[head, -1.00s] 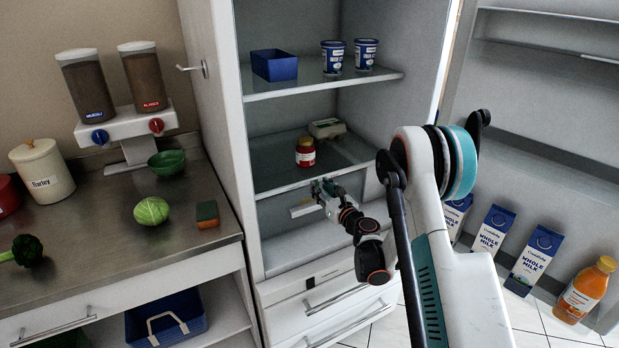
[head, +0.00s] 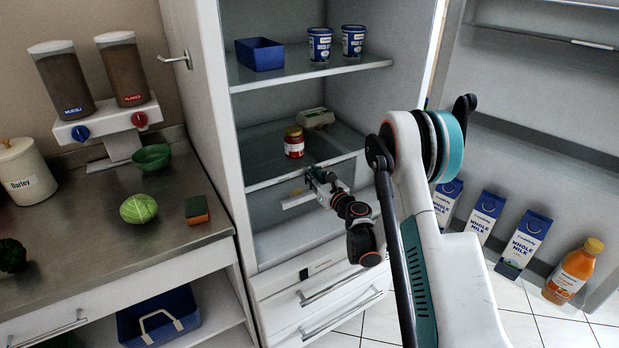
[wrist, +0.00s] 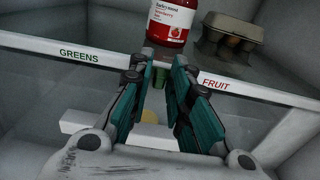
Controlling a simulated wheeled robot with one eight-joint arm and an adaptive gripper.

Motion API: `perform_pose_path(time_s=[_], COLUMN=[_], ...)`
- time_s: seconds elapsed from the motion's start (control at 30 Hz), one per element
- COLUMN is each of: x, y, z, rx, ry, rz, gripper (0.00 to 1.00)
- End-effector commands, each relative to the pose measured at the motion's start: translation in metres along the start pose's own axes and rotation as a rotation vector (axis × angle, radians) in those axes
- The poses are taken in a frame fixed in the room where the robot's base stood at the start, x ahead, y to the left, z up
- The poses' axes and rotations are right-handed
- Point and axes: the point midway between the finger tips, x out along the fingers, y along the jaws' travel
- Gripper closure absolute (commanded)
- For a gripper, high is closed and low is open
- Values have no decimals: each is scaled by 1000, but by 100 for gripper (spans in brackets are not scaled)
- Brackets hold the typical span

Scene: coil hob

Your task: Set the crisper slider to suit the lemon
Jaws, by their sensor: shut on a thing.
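The crisper slider is on the white shelf-front strip (wrist: 255,90), which reads GREENS at left and FRUIT at right. Its small green tab (wrist: 160,78) shows between my fingertips, roughly between the two words. My gripper (wrist: 161,72) is shut on this tab; it also shows at the shelf edge in the head view (head: 312,178). The fingers hide most of the slider. A yellow rounded thing, likely the lemon (wrist: 150,117), is partly visible below the strip, between my fingers.
A blue bin (head: 259,54) and two tubs are on the shelf above. The open fridge door with milk cartons (head: 525,240) is at right.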

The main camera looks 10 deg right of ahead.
Motion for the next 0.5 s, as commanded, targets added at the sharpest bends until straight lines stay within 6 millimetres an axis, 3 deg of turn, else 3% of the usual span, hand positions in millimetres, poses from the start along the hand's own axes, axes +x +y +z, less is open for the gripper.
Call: perform_pose_path(time_s=[0.1, 0.37, 0.4, 0.43, 0.5], x=[0, 0, 0, 0, 0], y=[-20, -23, -23, -24, -23], z=[-1, 0, 0, 0, 0], rx=[1, 0, 1, 1, 0], ry=[0, 0, 0, 0, 0], rz=[-3, -4, -4, -5, -4], gripper=[100, 100, 80, 73, 70])
